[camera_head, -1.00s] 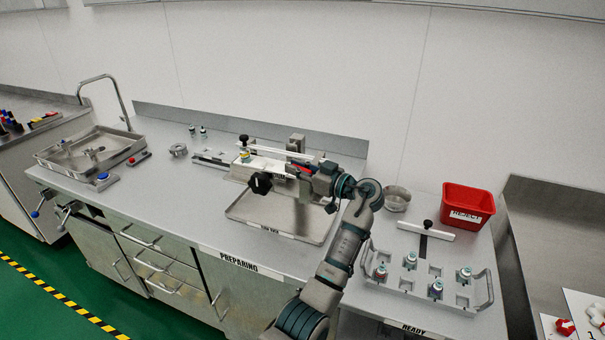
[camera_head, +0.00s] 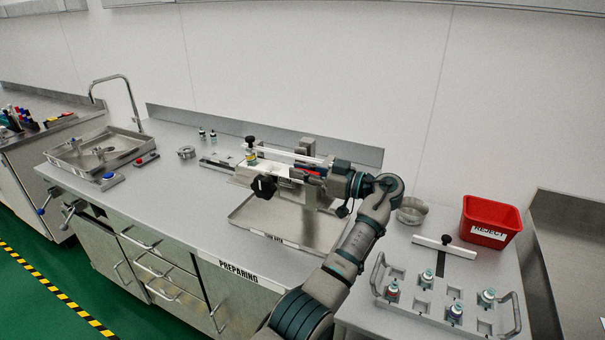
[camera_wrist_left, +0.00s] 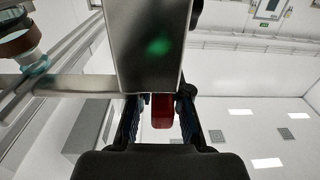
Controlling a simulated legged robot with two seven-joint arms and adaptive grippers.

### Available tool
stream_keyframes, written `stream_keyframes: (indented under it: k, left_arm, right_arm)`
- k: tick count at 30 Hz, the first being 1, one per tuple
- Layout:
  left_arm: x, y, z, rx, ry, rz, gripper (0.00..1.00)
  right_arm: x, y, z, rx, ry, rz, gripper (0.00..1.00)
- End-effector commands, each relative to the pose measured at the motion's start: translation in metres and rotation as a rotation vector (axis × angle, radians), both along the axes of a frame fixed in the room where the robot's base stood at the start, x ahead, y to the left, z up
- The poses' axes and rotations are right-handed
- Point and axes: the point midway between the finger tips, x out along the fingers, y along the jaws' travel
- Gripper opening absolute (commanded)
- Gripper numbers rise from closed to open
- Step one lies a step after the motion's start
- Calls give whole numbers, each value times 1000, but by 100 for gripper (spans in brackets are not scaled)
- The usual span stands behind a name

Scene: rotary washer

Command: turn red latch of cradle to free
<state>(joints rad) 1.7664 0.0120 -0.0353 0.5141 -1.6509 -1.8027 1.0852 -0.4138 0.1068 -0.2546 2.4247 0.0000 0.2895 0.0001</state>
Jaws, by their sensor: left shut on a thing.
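The cradle (camera_head: 243,177) is a metal fixture with a black knob on its front, above a shallow metal tray on the counter. A small capped vial (camera_head: 250,157) sits at its left end. My left gripper (camera_head: 322,178) reaches the cradle's right side, with its jaws around the red latch (camera_wrist_left: 162,111). In the left wrist view the red latch lies between the two dark fingers, below a grey metal block (camera_wrist_left: 150,45). The gripper is shut on the latch. Its far part is hidden by the block. My right gripper is not in view.
A red reject bin (camera_head: 490,222), a metal bowl (camera_head: 412,211) and a rack (camera_head: 415,297) with several vials stand on the right. A sink (camera_head: 100,152) is at the left.

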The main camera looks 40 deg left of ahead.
Motion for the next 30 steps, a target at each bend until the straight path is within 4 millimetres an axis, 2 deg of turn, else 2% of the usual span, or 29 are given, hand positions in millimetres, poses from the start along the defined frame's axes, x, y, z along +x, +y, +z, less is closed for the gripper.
stream_keyframes:
  k: [5,6,9,24,30]
  left_arm:
    - [1,-2,5,8,-4,-9,0]
    - [1,-2,5,8,-4,-9,19]
    - [1,-2,4,7,-3,-7,42]
    - [0,0,1,0,-2,-5,42]
    - [-1,1,5,1,-6,-42,42]
  right_arm:
    - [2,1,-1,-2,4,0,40]
    - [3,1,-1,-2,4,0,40]
    - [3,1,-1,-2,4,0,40]
    - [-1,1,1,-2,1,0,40]
    - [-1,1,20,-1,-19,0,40]
